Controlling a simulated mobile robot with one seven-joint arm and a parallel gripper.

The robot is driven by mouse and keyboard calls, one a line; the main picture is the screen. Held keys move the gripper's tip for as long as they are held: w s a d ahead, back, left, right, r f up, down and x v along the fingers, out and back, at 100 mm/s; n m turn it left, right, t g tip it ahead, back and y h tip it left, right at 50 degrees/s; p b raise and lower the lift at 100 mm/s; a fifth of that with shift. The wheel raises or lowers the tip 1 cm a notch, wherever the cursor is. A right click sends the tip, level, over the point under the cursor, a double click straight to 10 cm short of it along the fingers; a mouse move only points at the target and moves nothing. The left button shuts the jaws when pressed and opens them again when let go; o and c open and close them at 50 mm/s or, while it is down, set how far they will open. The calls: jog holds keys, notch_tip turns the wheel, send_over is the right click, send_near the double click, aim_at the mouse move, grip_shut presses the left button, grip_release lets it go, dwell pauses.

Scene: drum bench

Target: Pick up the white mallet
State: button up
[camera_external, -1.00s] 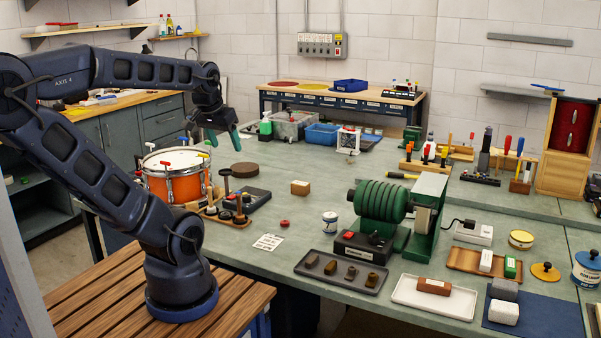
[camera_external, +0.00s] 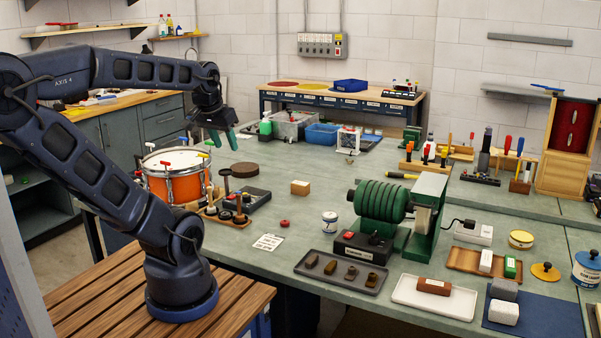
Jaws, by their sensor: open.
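I cannot pick out a white mallet with certainty. A small white-topped piece (camera_external: 150,145) stands at the left rim of the orange drum (camera_external: 186,187), too small to identify. Similar red, yellow, green and blue pieces stand around the same rim. My gripper (camera_external: 223,139) hangs above and to the right of the drum, fingers pointing down. Its green fingertips are apart with nothing visible between them, and it is clear of the drum and bench.
A wooden rack (camera_external: 222,212) with dark round-headed pieces stands right of the drum, by a dark tray (camera_external: 255,198). A brown disc (camera_external: 245,170) lies behind them. A green ribbed machine (camera_external: 383,205) stands at centre right. Bench around the tan block (camera_external: 300,188) is mostly clear.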

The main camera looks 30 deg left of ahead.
jog(key=n+g, duration=0.5)
jog(key=n, duration=0.9)
send_over(211, 207)
notch_tip(211, 207, down, 21)
jog(key=f, duration=0.5)
jog(key=shift+w+d+f, duration=0.1)
jog(key=shift+w+d, duration=0.1)
jog(key=shift+w, duration=0.15)
jog(key=shift+a+f, duration=0.25)
jog(key=shift+f, duration=1.05)
jog(key=shift+a+f, duration=0.2)
jog(key=shift+f, duration=1.1)
jog(key=shift+c, duration=0.2)
grip_shut()
